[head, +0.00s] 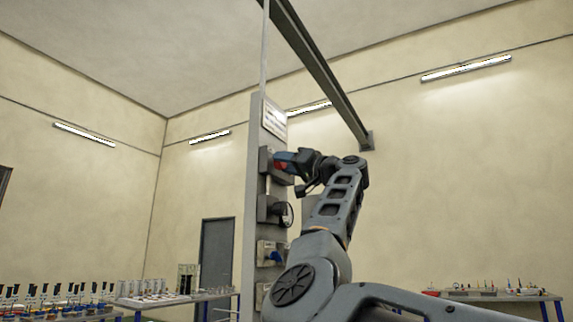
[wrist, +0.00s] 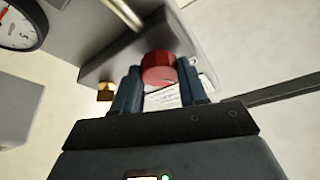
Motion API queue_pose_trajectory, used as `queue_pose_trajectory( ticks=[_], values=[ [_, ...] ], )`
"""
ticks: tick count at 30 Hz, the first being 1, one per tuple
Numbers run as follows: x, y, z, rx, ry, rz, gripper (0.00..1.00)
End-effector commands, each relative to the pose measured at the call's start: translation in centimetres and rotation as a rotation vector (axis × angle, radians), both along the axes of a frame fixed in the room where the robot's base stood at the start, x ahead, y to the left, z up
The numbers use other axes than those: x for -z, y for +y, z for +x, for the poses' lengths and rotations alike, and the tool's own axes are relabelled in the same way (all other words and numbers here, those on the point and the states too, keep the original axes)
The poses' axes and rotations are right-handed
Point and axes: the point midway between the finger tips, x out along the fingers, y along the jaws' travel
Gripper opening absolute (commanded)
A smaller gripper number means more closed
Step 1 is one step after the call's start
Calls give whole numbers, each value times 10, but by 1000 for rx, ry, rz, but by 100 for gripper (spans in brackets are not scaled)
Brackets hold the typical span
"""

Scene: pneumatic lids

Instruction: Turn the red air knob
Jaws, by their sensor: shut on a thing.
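The red air knob (wrist: 159,68) sits on a grey block on the upright panel. In the wrist view my gripper (wrist: 160,85) has one finger on each side of the knob and is shut on it. In the head view the red knob (head: 281,165) shows at the upper part of the panel, partly covered by my gripper (head: 287,162). The fingertips are too small there to make out clearly.
The grey panel (head: 252,200) carries a dark gauge (head: 284,214) and a blue knob (head: 275,255) below the red one. A round gauge (wrist: 18,22) shows at upper left in the wrist view. Tables with small items (head: 150,301) stand at the left and right (head: 490,294).

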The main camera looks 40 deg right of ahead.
Motion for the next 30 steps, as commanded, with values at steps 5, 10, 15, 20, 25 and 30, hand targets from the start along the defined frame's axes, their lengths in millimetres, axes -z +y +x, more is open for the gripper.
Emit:
queue_pose_trajectory(
  ticks=[5, 10, 15, 20, 25, 30],
  values=[
    [-3, 1, 0, 2, 58, 154, 12],
    [-5, 1, -1, 2, 114, 308, 12],
    [-6, 1, -1, 3, 170, 460, 12],
    [-8, 2, -1, 1, 221, 604, 12],
    [-8, 2, -1, 3, 274, 751, 12],
    [-8, 1, -1, 2, 319, 880, 12]
  ],
)
